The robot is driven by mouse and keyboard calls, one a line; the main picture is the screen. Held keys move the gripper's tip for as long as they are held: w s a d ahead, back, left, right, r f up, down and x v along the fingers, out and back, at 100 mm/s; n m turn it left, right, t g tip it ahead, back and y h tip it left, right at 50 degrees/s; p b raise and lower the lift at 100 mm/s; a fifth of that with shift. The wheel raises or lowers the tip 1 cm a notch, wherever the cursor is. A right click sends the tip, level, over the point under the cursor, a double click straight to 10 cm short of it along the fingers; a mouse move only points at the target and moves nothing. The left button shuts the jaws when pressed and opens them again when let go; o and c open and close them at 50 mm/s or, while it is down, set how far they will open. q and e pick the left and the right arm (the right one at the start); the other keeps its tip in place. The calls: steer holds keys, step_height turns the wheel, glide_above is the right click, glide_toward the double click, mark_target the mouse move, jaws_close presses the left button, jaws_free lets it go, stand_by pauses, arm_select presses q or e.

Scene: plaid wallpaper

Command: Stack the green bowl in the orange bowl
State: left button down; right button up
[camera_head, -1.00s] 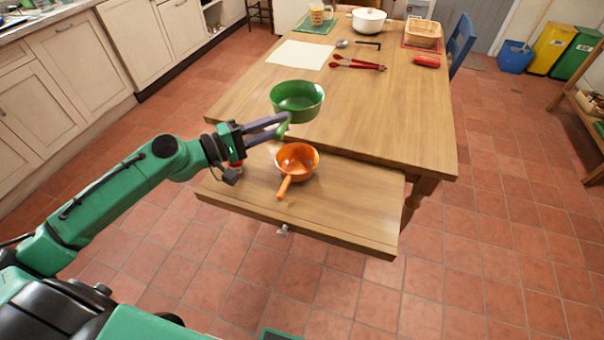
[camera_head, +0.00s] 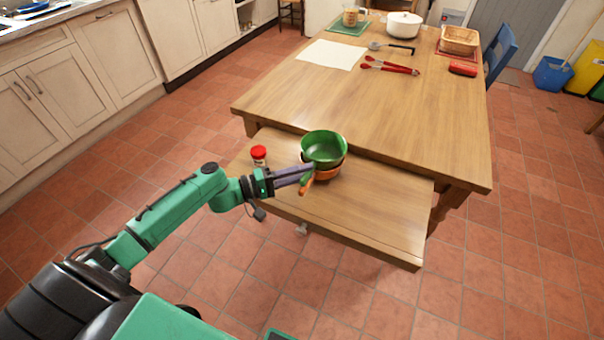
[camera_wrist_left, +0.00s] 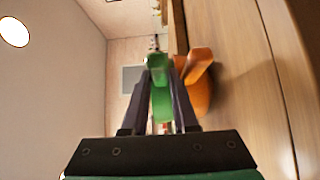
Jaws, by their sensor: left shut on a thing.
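The green bowl (camera_head: 324,147) is at the orange bowl on the pulled-out board, over its opening and hiding most of it. I cannot tell whether it rests inside or is still held just above. The orange bowl (camera_head: 331,173) shows as a rim and side below the green one, its handle toward me. My left gripper (camera_head: 306,174) is shut on the green bowl's handle. In the left wrist view the green handle (camera_wrist_left: 158,92) lies between the fingers, with the orange bowl (camera_wrist_left: 201,88) beside them on the right. My right gripper is not in view.
A red-lidded jar (camera_head: 259,155) stands on the pull-out board (camera_head: 365,212), left of the bowls. The tabletop (camera_head: 400,120) behind has red tongs (camera_head: 390,66), a paper sheet (camera_head: 331,54), a white pot (camera_head: 403,25) and a basket (camera_head: 459,40). The board's right side is clear.

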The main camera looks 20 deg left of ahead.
arm_select(q)
steer(key=shift+f+b, duration=0.45)
steer(key=shift+b, duration=0.05)
steer(key=c, duration=1)
jaws_free()
steer(key=shift+s, duration=0.1)
steer(key=shift+r, duration=0.2)
steer(key=shift+r+p, duration=0.45)
steer(key=shift+p, duration=0.2)
steer(key=b+v, duration=0.1)
steer(key=v, duration=1.1)
steer(key=shift+f, duration=0.1)
